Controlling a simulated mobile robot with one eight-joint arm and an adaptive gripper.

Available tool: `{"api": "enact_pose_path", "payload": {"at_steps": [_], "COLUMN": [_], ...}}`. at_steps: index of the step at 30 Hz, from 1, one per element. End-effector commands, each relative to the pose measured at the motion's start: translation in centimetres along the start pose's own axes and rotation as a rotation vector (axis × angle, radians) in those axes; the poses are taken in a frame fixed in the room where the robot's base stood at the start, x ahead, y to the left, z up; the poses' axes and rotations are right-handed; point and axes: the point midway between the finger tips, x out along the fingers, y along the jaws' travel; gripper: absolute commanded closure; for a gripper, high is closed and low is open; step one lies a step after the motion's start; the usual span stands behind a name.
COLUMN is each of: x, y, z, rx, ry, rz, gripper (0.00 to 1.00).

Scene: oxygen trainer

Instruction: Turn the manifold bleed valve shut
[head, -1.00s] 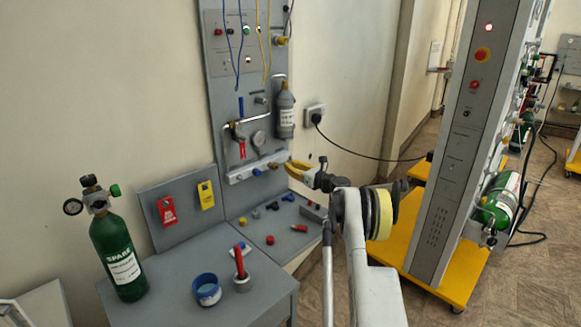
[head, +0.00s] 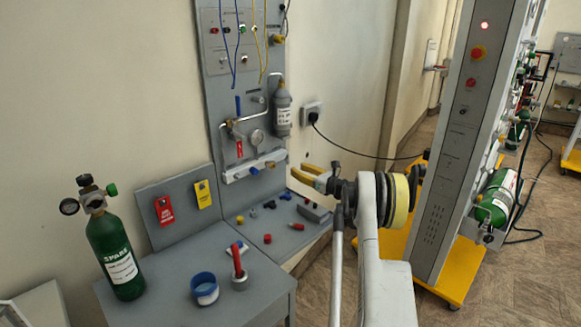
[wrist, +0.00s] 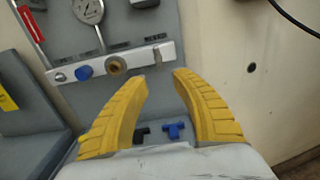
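The manifold is a pale bar (head: 254,166) low on the grey wall panel. In the wrist view the bar (wrist: 133,66) carries a blue knob (wrist: 84,72), a round brass fitting (wrist: 116,66) and a small silver stem (wrist: 156,42) near its right end. Dark labels sit above them, too small to read, so I cannot tell which is the bleed valve. My gripper (head: 305,172) is right of the bar and apart from it. In the wrist view my gripper (wrist: 161,77) has its yellow fingers spread, with nothing between them; the tips show just below the bar's right end.
A gauge (head: 257,137) and grey cylinder (head: 283,110) are above the bar. Small fittings, including a blue tee (wrist: 174,130), lie on the bench below. A green cylinder (head: 117,250) stands left. A tall grey cabinet (head: 455,150) stands right.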

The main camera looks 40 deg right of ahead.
Motion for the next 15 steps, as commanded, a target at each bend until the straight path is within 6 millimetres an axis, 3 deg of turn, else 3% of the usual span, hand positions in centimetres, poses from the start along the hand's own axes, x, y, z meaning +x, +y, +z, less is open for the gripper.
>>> {"api": "enact_pose_path", "payload": {"at_steps": [6, 15], "x": [-4.0, -5.1], "y": [-0.1, 0.0], "z": [0.0, 0.0], "rx": [0.000, 0.000], "ry": [0.000, 0.000], "rz": [-0.002, 0.001], "gripper": [0.68, 0.68]}}
